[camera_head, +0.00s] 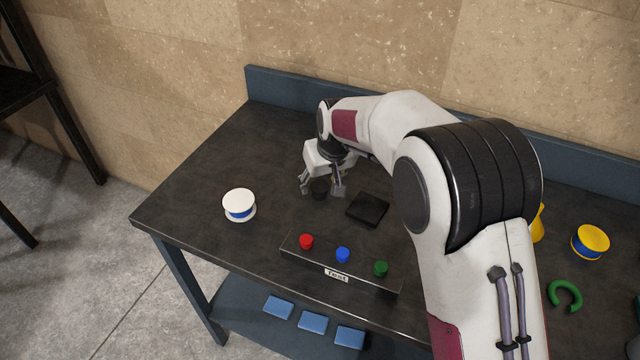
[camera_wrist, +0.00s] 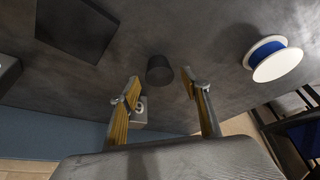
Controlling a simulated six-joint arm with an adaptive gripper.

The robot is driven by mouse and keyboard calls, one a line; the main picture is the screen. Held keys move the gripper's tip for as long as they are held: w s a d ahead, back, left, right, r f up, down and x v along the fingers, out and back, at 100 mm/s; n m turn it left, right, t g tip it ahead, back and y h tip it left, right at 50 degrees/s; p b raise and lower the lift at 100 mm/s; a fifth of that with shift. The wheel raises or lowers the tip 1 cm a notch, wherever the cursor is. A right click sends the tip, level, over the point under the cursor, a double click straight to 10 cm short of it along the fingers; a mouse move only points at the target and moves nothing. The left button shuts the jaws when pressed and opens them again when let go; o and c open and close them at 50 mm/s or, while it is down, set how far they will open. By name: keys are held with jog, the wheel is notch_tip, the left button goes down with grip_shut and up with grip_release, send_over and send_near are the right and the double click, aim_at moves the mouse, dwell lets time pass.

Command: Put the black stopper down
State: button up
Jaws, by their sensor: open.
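The black stopper (camera_head: 319,188) stands on the dark tabletop (camera_head: 190,185), at my gripper. In the wrist view the black stopper (camera_wrist: 159,70) lies just beyond the gap between the fingers, apart from both. My gripper (camera_head: 322,188) is open, with its fingers on either side of the stopper in the head view. In the wrist view my gripper (camera_wrist: 160,82) shows two spread fingers with nothing between the tips.
A black square pad (camera_head: 367,209) lies right of the stopper. A white and blue spool (camera_head: 239,205) stands to the left. A rack (camera_head: 300,255) with red, blue and green stoppers is in front. A yellow spool (camera_head: 590,241) and green ring (camera_head: 565,296) are at right.

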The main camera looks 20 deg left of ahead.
jog(key=v, duration=0.9)
jog(key=shift+r, duration=0.35)
jog(key=shift+d, duration=0.1)
jog(key=shift+d, duration=0.1)
jog(key=s+d+r+m, duration=0.1)
jog(key=s+d+r, duration=0.25)
jog(key=d, duration=0.45)
jog(key=s+d+r+m+t+h, duration=0.15)
jog(key=d+r, duration=0.25)
jog(key=d, duration=0.5)
jog(key=s+d+r+m, duration=0.2)
jog(key=s+d+r, duration=0.2)
jog(key=d, duration=0.4)
jog(key=s+d+f+m+h, duration=0.1)
jog(key=s+d+f+m, duration=0.2)
jog(key=s+d, duration=1.3)
jog(key=shift+s+m+t+h, duration=0.35)
jog(key=shift+s+m, duration=0.4)
jog(key=shift+s, duration=1)
